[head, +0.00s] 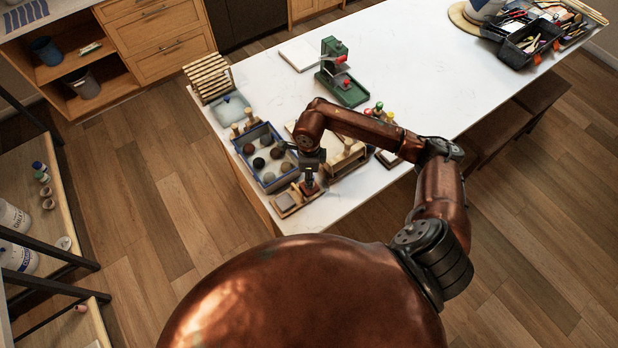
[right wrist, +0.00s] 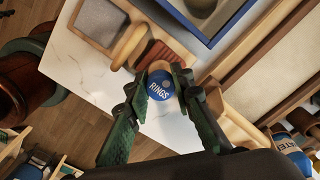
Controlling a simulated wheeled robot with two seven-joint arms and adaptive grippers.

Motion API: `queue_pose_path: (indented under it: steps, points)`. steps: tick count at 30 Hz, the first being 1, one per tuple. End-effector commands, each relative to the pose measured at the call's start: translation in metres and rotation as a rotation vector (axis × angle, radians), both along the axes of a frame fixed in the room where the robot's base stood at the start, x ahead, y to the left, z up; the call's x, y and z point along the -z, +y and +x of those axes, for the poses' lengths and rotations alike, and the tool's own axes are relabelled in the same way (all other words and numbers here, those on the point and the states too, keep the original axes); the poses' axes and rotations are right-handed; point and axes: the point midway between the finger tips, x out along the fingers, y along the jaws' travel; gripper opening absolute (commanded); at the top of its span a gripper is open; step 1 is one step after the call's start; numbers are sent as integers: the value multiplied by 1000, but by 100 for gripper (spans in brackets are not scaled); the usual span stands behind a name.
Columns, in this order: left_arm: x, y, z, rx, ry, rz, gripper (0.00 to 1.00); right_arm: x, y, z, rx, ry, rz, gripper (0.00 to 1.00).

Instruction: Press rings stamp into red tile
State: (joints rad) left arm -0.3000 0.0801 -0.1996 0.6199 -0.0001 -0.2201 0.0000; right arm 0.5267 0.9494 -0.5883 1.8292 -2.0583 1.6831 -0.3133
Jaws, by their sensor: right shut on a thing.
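My right gripper (head: 311,176) is shut on the rings stamp (right wrist: 160,86), a round stamp with a blue top lettered RINGS, in the right wrist view. The red tile (right wrist: 167,59) sits in a wooden tray (right wrist: 124,50) beside a grey tile (right wrist: 100,20). The stamp is over or against the near end of the red tile and hides part of it; I cannot tell if they touch. In the head view the red tile (head: 309,188) lies just below the gripper, at the table's near edge, with the grey tile (head: 285,201) to its left. My left gripper is not in view.
A blue tray (head: 244,147) of round lumps stands just behind the tile tray. A wooden rack with wooden-handled tools (head: 347,156) stands to the right. A green press (head: 341,80) is farther back. The white table (head: 430,60) is clear in the middle.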

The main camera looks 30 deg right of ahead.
Motion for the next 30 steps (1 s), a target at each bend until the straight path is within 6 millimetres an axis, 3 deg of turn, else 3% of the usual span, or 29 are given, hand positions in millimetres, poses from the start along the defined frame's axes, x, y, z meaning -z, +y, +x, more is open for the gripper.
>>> queue_pose_path:
  steps: [18, 30]
  points:
    - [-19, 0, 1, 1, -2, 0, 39, -49, 0, 1, 0, -2, -1, 1]
    - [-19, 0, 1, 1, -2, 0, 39, -50, 0, 1, 0, -2, -1, 1]
